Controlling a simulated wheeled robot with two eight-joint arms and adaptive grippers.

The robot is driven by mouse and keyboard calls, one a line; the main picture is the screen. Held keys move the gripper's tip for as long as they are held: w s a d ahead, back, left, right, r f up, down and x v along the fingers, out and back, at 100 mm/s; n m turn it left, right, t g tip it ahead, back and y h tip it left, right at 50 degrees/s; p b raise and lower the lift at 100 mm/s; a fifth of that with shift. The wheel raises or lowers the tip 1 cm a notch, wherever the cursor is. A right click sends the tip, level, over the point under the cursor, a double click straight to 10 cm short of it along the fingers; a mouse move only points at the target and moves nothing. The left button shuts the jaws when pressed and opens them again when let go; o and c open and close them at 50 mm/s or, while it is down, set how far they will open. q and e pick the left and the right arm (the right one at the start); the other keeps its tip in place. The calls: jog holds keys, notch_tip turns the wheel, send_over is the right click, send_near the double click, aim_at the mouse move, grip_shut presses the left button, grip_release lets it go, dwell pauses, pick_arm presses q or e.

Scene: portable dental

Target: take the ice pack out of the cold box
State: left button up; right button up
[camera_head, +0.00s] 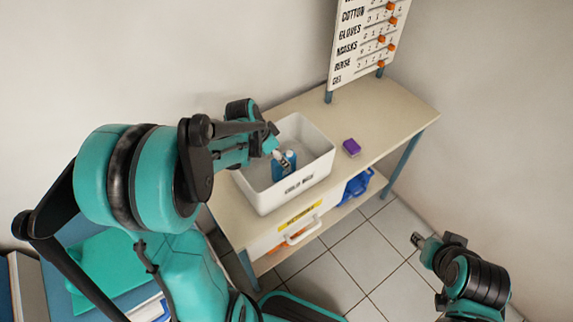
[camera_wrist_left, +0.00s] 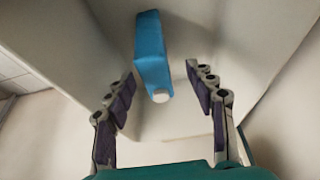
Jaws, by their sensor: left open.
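The cold box (camera_head: 302,188) is a white open-topped bin with "COLD BOX" on its front, standing on the bench. The ice pack (camera_head: 290,161) is a blue block with a white cap, inside the box; it also shows in the left wrist view (camera_wrist_left: 151,52). My left gripper (camera_head: 279,156) reaches into the box over the ice pack and hides part of it. In the left wrist view the fingers (camera_wrist_left: 162,92) are spread apart, one on each side of the pack's capped end, with gaps between. My right gripper (camera_head: 418,241) is away from the bench, low at the right, its fingertips too small to read.
A labelled board (camera_head: 364,40) with orange beads stands at the back. The bench's right end is clear.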

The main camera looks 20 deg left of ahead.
pick_arm(q)
jog(key=shift+b+x, duration=0.3)
jog(key=shift+x, duration=0.6)
jog(key=b+x, duration=0.1)
jog(key=x, duration=0.1)
jog(key=d+b+x, duration=0.1)
jog(key=x, duration=0.2)
jog(key=shift+w+r, duration=0.15)
jog(key=shift+w, duration=0.05)
jog(key=shift+r, duration=0.1)
grip_shut()
